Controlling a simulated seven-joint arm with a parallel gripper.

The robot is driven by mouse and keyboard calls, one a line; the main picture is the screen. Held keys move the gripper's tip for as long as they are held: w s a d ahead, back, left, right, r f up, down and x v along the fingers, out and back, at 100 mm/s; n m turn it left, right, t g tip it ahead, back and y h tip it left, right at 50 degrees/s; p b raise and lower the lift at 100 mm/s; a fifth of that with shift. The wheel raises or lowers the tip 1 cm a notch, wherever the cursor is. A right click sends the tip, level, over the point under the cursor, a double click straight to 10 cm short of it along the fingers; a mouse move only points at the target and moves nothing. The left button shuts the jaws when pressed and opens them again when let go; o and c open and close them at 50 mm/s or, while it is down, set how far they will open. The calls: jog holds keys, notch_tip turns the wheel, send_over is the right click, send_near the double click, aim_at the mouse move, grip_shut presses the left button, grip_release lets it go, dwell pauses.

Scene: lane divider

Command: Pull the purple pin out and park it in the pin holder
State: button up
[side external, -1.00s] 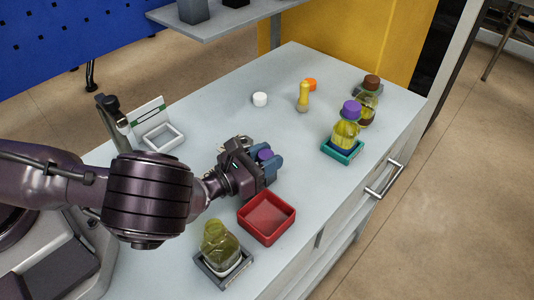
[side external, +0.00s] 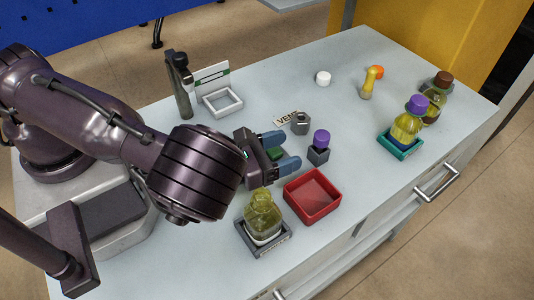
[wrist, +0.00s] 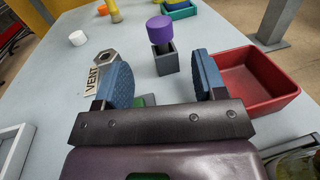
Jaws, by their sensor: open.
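The purple pin (side external: 321,137) stands upright in a dark grey square block (side external: 318,156), apparently the pin holder. In the wrist view the purple head (wrist: 160,29) sits above the block (wrist: 166,62), its lower part hidden inside. A grey hex fitting (side external: 300,123) with an opening stands beside a VENT label (side external: 286,117), with no pin in it; the fitting also shows in the wrist view (wrist: 106,58). My gripper (side external: 285,150) is open and empty, its blue fingers pointing toward the block from a short distance, apart from the pin.
A red tray (side external: 312,197) lies close to my gripper's right finger. A yellow-green bottle (side external: 263,212) stands nearer the camera. Farther right are a purple-capped bottle (side external: 407,126) and a yellow-handled item (side external: 369,82).

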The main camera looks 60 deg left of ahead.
jog(key=shift+s+a, duration=0.2)
jog(key=shift+s, duration=0.75)
jog(key=shift+s+a, duration=0.2)
jog(key=shift+s, duration=0.75)
